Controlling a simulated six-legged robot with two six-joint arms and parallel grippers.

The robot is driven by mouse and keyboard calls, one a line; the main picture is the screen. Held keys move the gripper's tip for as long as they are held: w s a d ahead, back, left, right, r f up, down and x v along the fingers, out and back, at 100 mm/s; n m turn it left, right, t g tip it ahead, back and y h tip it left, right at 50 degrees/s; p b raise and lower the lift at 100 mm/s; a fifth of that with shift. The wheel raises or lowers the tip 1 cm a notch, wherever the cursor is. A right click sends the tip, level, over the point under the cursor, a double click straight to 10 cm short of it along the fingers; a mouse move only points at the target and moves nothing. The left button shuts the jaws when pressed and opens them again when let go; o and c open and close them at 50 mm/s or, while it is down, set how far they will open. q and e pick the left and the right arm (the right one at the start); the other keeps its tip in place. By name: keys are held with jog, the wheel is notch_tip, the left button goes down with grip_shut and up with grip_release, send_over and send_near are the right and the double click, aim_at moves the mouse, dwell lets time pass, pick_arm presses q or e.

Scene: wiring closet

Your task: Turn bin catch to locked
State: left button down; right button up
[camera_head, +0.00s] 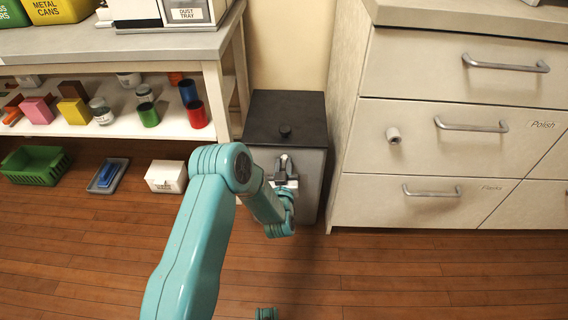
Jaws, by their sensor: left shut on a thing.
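A grey bin (312,170) with a black lid (287,108) and a round black knob stands on the floor between the shelf table and the drawer cabinet. My left gripper (285,168) is at the upper front of the bin, shut on the bin catch. The gripper and my teal arm cover most of the catch, so its position cannot be told. My right gripper is not in view; only a small teal piece shows at the bottom edge.
A drawer cabinet (400,75) with metal handles stands close on the right. On the left is a shelf table (120,42) with blocks and cups on its lower shelf. A green basket (36,165), a small tray (108,176) and a white box (166,176) are on the floor. The wooden floor in front is clear.

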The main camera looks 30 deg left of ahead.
pick_arm(q)
jog(key=c, duration=1.1)
grip_release()
jog(key=p+v, duration=0.1)
jog(key=v, duration=0.5)
jog(key=shift+d, duration=0.1)
